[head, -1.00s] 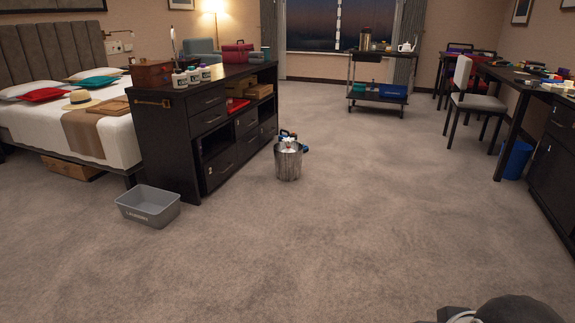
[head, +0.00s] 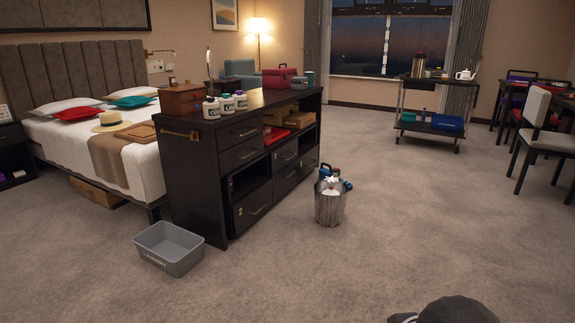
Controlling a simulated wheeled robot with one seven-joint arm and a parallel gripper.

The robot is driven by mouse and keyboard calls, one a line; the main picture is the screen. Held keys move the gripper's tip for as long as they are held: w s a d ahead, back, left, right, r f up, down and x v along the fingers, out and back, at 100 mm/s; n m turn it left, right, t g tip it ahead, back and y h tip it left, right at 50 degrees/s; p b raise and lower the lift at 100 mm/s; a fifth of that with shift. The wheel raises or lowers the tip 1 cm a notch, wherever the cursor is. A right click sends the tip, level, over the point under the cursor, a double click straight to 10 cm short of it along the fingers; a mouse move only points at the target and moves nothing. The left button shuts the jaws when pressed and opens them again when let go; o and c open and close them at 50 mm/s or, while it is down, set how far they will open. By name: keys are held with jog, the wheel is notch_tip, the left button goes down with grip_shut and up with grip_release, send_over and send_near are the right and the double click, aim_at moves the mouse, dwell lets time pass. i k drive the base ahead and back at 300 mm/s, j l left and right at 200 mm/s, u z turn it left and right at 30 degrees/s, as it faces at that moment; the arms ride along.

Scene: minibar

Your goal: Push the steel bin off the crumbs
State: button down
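The steel bin (head: 330,208) stands upright on the carpet, to the right of the dark cabinet's far end. Something white and crumpled shows at its top. A blue and dark object (head: 337,175) is right behind it, partly hidden by the bin. I cannot make out any crumbs on the carpet; the floor under the bin is hidden. A dark rounded part of my arm shows at the bottom edge, far in front of the bin. My gripper's fingers are not in view.
The dark cabinet (head: 203,190) stands left of the bin, with bottles on top. A grey laundry tub (head: 168,249) sits on the floor at its near corner. A trolley (head: 428,133) and a chair (head: 540,140) stand farther right. The carpet in front and right is open.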

aim_at(329, 210)
jog(key=i, duration=2.65)
jog(key=i+j+z, duration=0.15)
jog(key=i+z, duration=0.15)
jog(key=i, duration=0.25)
jog(key=i+j+z, duration=0.35)
jog(key=i, duration=0.2)
jog(key=i+j+z, duration=0.3)
jog(key=i, duration=0.25)
jog(key=j, duration=0.1)
